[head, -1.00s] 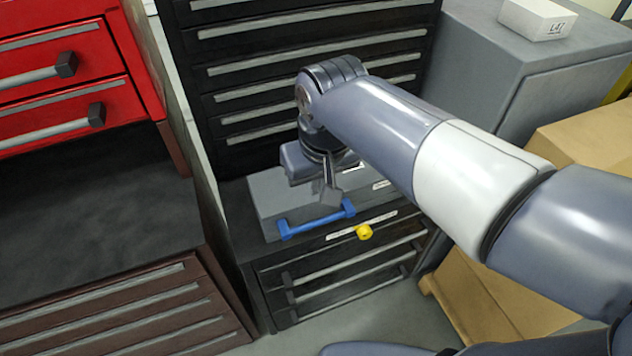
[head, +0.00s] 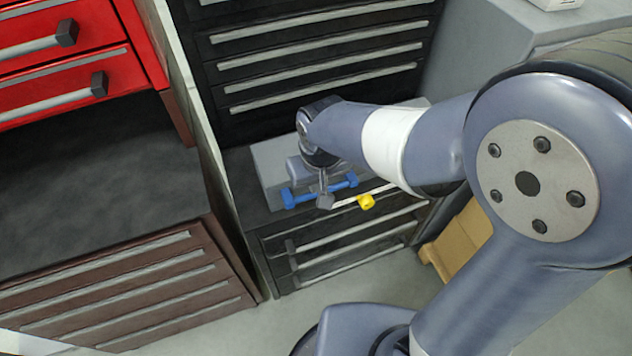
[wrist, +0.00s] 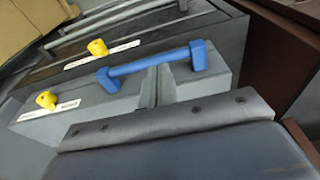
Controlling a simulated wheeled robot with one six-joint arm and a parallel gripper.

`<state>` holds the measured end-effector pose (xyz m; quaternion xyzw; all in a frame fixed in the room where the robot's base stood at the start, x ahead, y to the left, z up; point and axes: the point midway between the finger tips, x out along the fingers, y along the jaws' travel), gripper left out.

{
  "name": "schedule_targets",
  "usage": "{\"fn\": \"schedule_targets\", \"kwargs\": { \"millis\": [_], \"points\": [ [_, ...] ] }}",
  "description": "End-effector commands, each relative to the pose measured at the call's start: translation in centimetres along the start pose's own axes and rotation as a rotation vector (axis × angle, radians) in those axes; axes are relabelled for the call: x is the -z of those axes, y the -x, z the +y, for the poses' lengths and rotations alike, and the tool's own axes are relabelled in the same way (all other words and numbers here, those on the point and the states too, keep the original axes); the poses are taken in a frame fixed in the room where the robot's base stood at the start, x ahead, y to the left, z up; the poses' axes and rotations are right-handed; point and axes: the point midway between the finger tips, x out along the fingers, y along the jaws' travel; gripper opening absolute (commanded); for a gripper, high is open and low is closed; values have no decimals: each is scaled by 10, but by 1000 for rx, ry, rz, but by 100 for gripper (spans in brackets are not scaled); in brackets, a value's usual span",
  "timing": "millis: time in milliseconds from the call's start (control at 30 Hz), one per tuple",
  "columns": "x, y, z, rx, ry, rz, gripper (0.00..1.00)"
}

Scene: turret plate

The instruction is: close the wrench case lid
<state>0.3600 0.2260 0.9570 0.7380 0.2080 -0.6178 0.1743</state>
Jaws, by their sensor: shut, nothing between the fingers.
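The grey wrench case (head: 272,158) sits on top of a low black drawer cabinet. A blue bar handle (head: 342,184) runs along its front side. The handle also shows in the wrist view (wrist: 148,64), in front of pale grey panels. I cannot tell how far the lid is open. My gripper (head: 325,203) is shut and empty. In the head view it overlaps the middle of the handle; I cannot tell whether it touches. My wrist and arm hide much of the case.
A yellow knob (head: 366,202) stands at the cabinet's front edge beside a white label. The wrist view shows a second yellow knob (wrist: 46,99). A tall black drawer unit (head: 330,55) stands behind. A dark worktop (head: 90,190) lies to the left. A cardboard box (head: 462,240) is right.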

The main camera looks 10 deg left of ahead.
Motion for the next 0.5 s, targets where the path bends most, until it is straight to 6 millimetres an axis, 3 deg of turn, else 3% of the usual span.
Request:
{"fn": "schedule_targets", "kwargs": {
  "millis": [500],
  "points": [
    [0,-8,0,0,0,2,0]
  ]
}}
